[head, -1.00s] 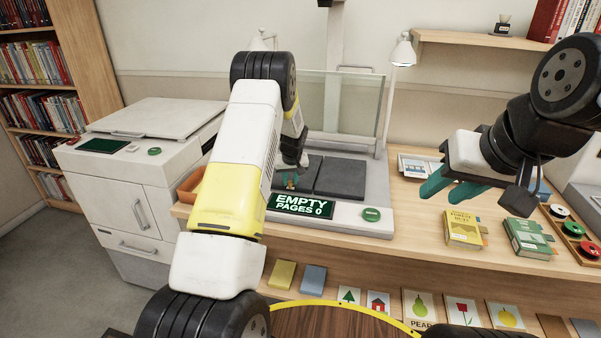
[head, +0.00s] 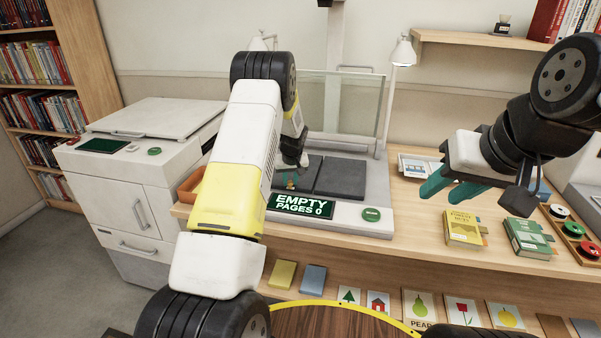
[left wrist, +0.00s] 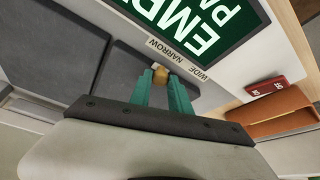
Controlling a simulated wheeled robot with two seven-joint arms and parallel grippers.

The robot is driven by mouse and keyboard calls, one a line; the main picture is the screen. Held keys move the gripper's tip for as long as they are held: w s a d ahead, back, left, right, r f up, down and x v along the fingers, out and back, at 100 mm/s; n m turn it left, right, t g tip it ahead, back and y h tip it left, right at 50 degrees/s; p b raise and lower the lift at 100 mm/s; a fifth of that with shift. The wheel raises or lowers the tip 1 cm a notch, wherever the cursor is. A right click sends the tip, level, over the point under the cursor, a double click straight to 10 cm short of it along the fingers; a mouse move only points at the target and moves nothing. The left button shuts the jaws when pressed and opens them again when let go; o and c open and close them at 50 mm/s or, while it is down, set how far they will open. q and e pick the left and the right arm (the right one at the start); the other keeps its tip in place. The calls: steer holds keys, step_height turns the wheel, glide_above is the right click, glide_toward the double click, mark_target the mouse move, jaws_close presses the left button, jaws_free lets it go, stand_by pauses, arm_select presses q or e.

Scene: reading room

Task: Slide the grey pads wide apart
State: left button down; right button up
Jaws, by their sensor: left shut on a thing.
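Two dark grey pads lie side by side on the scanner bed, with a thin gap between them: the right pad (head: 341,180) and the left pad (head: 308,170). My left gripper (head: 290,182) is at the left pad's side, partly hidden by my own arm in the head view. In the left wrist view, its teal fingers (left wrist: 161,82) are shut on a small brass knob (left wrist: 161,74). The knob is beside a label (left wrist: 178,59) reading WIDE and NARROW. Both grey pads also show there (left wrist: 50,50), (left wrist: 135,78). My right gripper (head: 450,191) is open and empty above the desk.
The scanner's display (head: 301,205) reads EMPTY, PAGES 0, with a green button (head: 371,214) beside it. A glass pane (head: 340,105) stands behind the pads. A yellow book (head: 463,228) and a green book (head: 527,237) lie right. An orange tray (head: 190,186) is left.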

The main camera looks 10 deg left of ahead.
stand_by(0.5)
arm_select(q)
steer(key=shift+a, duration=1.9)
steer(key=c, duration=1.2)
jaws_free()
steer(key=shift+d, duration=0.1)
steer(key=shift+r, duration=0.2)
steer(key=v, duration=0.7)
steer(key=shift+r, duration=0.2)
steer(key=shift+s, duration=0.15)
